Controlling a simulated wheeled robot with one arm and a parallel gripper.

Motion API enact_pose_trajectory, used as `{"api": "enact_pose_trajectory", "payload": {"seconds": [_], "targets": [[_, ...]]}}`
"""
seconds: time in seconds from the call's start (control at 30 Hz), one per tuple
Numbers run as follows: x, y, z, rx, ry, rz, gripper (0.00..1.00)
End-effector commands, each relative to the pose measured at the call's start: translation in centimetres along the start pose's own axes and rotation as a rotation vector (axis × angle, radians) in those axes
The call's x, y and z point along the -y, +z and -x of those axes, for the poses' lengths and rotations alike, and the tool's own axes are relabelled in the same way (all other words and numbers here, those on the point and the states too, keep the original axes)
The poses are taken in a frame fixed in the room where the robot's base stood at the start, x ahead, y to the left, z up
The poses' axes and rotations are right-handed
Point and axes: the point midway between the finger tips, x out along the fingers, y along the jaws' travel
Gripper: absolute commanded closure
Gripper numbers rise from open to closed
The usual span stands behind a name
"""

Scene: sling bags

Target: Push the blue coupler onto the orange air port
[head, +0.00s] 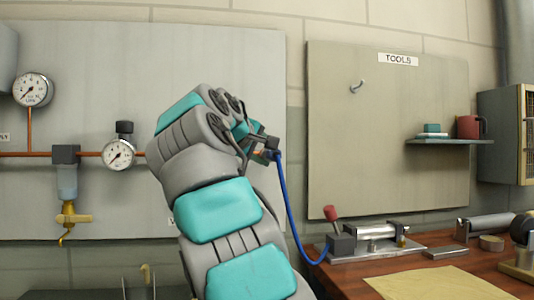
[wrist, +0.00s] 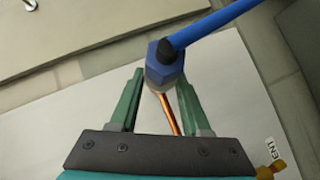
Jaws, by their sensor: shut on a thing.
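My gripper (head: 265,148) is raised in front of the wall, near the gap between the two panels. In the wrist view its green fingers (wrist: 161,76) are shut on the blue coupler (wrist: 163,72), one on each side. The blue hose (wrist: 210,25) runs from the coupler to the upper right; in the head view the hose (head: 290,205) hangs down to the bench. Behind the coupler, a thin copper-orange pipe (wrist: 170,114) shows between the fingers. I cannot make out the orange air port, nor whether the coupler touches anything.
The left wall panel (head: 225,60) carries a copper pipe (head: 90,154), gauges (head: 118,153) and a filter with a brass fitting (head: 70,215). The tools board (head: 390,140) has a hook (head: 357,86) and shelf (head: 450,141). A wooden bench (head: 350,280) with metal fixtures stands lower right.

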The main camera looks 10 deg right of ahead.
Motion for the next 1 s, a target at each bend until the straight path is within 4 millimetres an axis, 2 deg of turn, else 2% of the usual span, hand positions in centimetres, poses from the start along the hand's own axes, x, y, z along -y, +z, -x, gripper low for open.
{"api": "enact_pose_trajectory", "payload": {"seconds": [0.1, 0.13, 0.4, 0.43, 0.77, 1.0], "targets": [[0.0, -0.3, -0.2, -0.002, 0.001, 0.001, 1.0], [-0.1, -0.2, -0.1, -0.002, 0.002, 0.001, 0.51], [-0.1, -0.2, -0.1, -0.001, 0.001, 0.001, 0.2], [-0.1, -0.2, -0.1, -0.001, 0.001, 0.001, 0.18], [-0.1, -0.2, 0.1, -0.002, 0.001, 0.001, 0.18], [-0.1, -0.2, 2.6, -0.004, 0.003, 0.0, 0.18]]}}
